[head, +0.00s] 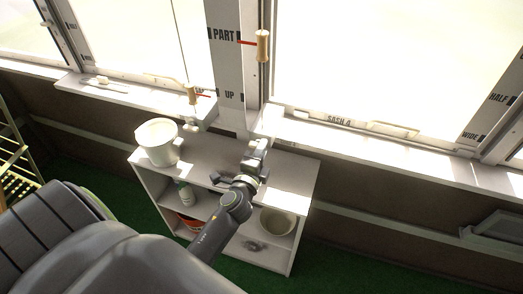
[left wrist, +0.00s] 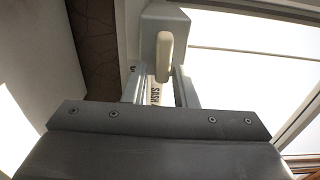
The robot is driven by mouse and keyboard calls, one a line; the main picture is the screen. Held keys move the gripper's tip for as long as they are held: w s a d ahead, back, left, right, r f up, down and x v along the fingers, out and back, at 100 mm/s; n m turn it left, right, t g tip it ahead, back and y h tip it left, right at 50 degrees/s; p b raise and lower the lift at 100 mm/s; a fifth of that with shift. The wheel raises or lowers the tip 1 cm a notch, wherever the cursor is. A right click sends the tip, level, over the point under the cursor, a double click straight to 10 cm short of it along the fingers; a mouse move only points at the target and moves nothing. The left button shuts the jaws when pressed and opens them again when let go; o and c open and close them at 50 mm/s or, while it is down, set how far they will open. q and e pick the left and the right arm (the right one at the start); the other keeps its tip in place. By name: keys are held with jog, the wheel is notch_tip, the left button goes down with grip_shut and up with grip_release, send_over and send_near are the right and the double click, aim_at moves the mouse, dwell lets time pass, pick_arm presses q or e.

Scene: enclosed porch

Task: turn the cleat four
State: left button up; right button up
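A cream cleat (left wrist: 165,52) on a pale block shows in the left wrist view, just beyond my left fingertips. A label reading SASH (left wrist: 155,92) shows between the fingers; its number is cut off there. In the head view the sill label (head: 340,121) reads SASH 4, and a pale block (head: 270,118) sits left of it, just beyond my gripper. My left gripper (head: 262,143) is above the shelf. In the left wrist view the gripper (left wrist: 160,78) is open, a finger on each side of the cleat's near end. I cannot tell whether they touch it. My right gripper is out of view.
Below is a white shelf unit (head: 214,150) with a white bucket (head: 158,143) on top and a cream bowl (head: 277,221) inside. Another handle (head: 192,93) is left. A green floor lies below.

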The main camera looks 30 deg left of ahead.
pick_arm(q)
jog(key=shift+o, duration=0.7)
jog(key=b+v, duration=0.1)
jog(key=v, duration=1.1)
jog(key=s+f+n+g+h, duration=0.1)
jog(key=s+f+n+g, duration=0.2)
jog(key=f, duration=0.8)
jog(key=s+f+n+g, duration=0.2)
jog(key=s+f+g, duration=0.1)
jog(key=f, duration=0.8)
jog(key=s+f+n+g+h, duration=0.1)
jog(key=s+f+n+g, duration=0.2)
jog(key=f, duration=0.8)
jog(key=s+f+n+g, duration=0.2)
jog(key=s+f, duration=0.3)
jog(key=s, duration=0.3)
jog(key=s+a+f+n+g, duration=0.1)
jog(key=s+f+n+g, duration=0.2)
jog(key=s+f, duration=0.2)
jog(key=s+a+f+n+g+h, duration=0.1)
jog(key=s+f, duration=0.4)
jog(key=s, duration=0.5)
jog(key=shift+s+a+n+g, duration=0.25)
jog(key=shift+s+n+g, duration=0.15)
jog(key=shift+n+g, duration=0.5)
